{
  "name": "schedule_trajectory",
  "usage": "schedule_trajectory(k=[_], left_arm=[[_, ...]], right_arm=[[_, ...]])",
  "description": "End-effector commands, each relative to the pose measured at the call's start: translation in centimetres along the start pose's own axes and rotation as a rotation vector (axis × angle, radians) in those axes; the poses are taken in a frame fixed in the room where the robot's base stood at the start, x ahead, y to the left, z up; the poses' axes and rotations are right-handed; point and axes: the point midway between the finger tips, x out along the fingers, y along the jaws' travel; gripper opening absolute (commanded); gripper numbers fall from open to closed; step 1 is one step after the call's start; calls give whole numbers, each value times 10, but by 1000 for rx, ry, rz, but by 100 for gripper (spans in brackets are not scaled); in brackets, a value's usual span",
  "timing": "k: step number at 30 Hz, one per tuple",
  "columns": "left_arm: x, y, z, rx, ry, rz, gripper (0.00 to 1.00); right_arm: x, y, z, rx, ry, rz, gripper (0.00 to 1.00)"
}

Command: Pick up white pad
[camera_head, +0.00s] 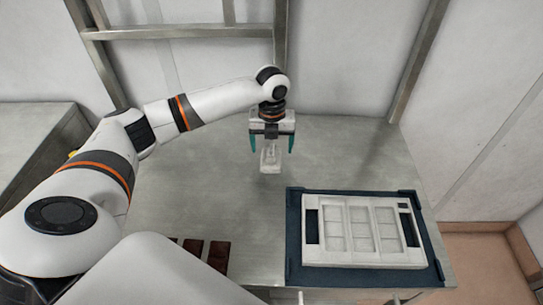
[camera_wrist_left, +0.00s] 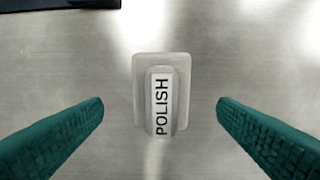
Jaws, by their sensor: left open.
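The white pad (camera_head: 270,160) lies on the steel table below my left gripper. In the left wrist view the pad (camera_wrist_left: 161,66) is a pale rounded block with a raised grip labelled "POLISH". My left gripper (camera_head: 271,146) points down over it with its teal fingers apart, one on each side. In the left wrist view the left gripper (camera_wrist_left: 160,120) is open, with clear space between each finger and the pad. My right gripper is in neither view.
A white mould plate (camera_head: 345,257) with rectangular recesses sits in a dark blue tray (camera_head: 293,240) at the front right. Dark red-brown blocks (camera_head: 218,254) lie at the table's front edge. A metal frame (camera_head: 180,32) stands behind. The steel table (camera_head: 340,150) is clear around the pad.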

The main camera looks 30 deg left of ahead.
Motion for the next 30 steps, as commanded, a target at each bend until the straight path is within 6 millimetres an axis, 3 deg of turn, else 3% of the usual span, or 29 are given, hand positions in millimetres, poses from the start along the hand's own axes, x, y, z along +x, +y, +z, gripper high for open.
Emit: schedule_trajectory(k=[7, 15, 24, 30], left_arm=[[32, -2, 2, 0, -2, -2, 82], [37, -1, 2, 1, 0, -1, 82], [36, -1, 2, 0, 0, -1, 34], [36, -1, 2, 0, 1, -1, 33]], right_arm=[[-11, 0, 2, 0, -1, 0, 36], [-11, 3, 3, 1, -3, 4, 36], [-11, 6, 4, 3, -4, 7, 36], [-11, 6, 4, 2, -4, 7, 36]])
